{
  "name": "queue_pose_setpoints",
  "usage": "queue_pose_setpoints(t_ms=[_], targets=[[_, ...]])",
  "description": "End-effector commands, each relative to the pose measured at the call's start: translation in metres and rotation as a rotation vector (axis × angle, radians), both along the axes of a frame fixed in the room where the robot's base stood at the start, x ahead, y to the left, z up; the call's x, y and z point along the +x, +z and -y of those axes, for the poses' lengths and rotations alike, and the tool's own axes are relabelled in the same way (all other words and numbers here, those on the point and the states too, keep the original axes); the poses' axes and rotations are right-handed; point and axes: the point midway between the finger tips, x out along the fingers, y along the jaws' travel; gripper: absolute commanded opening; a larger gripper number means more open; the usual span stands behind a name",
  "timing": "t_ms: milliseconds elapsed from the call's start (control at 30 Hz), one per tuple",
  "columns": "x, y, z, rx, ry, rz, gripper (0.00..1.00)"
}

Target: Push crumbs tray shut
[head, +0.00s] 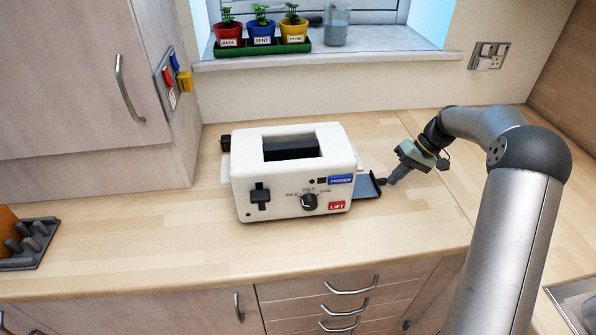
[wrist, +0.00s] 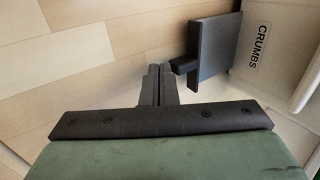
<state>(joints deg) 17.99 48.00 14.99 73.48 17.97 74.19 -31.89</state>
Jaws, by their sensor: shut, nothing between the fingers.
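A white toaster (head: 290,172) stands upright on the wooden worktop, with a slot on top and a knob and lever on its front. The grey crumbs tray (head: 367,187) sticks out of its right side. In the wrist view the tray (wrist: 213,52) shows as a dark plate with a small dark handle, out from the white side marked CRUMBS (wrist: 258,45). My gripper (head: 392,181) is just right of the tray's outer end. Its fingers (wrist: 157,75) are together and empty, beside the tray's handle. I cannot tell whether they touch it.
Potted herbs in a green tray (head: 262,47) and a glass (head: 336,24) stand on the windowsill. A dark rack (head: 30,243) is at the far left. A sink edge (head: 575,300) is at the lower right. The worktop in front of the toaster is clear.

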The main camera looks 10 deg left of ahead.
Motion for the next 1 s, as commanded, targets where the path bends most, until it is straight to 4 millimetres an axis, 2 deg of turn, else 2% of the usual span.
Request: queue_pose_setpoints(t_ms=[533, 1000], targets=[[0.0, 0.0, -0.002, 0.0, 0.001, 0.0, 0.0], [-0.008, 0.0, -0.024, 0.001, 0.001, 0.0, 0.0]])
